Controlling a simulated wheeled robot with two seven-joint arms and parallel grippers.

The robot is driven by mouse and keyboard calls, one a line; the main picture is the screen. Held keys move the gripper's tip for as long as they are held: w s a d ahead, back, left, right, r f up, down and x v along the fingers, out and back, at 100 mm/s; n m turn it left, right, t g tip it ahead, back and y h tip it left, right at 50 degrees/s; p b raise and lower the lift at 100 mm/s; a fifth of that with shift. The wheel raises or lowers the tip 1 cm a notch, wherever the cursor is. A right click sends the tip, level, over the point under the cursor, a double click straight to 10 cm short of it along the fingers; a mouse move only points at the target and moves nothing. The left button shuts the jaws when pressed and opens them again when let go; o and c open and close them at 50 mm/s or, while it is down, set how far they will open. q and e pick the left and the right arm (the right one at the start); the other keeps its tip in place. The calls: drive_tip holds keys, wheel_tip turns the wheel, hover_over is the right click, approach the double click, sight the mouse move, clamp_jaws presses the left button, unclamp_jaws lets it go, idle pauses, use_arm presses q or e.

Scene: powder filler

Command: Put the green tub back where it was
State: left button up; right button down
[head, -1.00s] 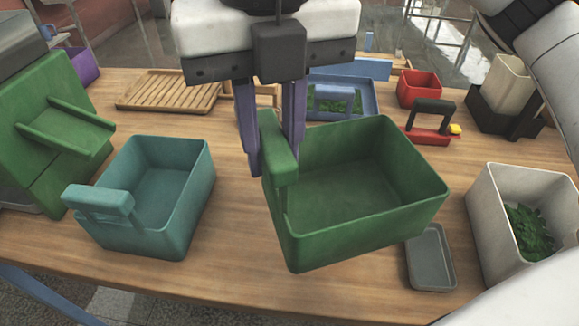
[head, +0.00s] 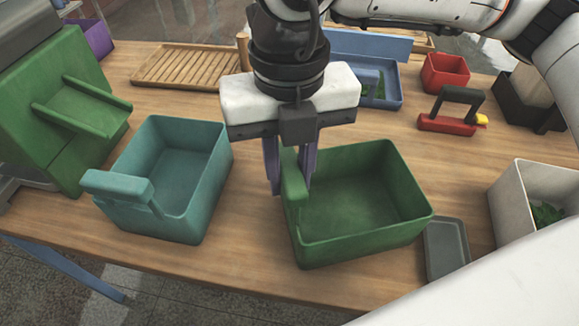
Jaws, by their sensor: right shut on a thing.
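The green tub (head: 365,240) is an empty open box with a thick handle on its left side. It is at the middle front of the wooden table, upright; whether its base touches the table or hangs just above is hard to tell. My right gripper (head: 287,185) points down over the tub's left side, its purple fingers shut on the handle. The gripper body hides part of the tub's back left corner. My left gripper is not in view.
A teal tub (head: 165,185) stands to the left, beside a green machine with a chute (head: 75,110). A small grey tray (head: 446,250) lies close to the green tub's right. A white bin (head: 510,195) with green contents stands further right. A slatted wooden rack (head: 190,68) lies behind.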

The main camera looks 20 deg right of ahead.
drive_tip(key=c, duration=1.5)
unclamp_jaws()
drive_tip(key=shift+c, duration=0.2)
wheel_tip(320, 180, up, 12)
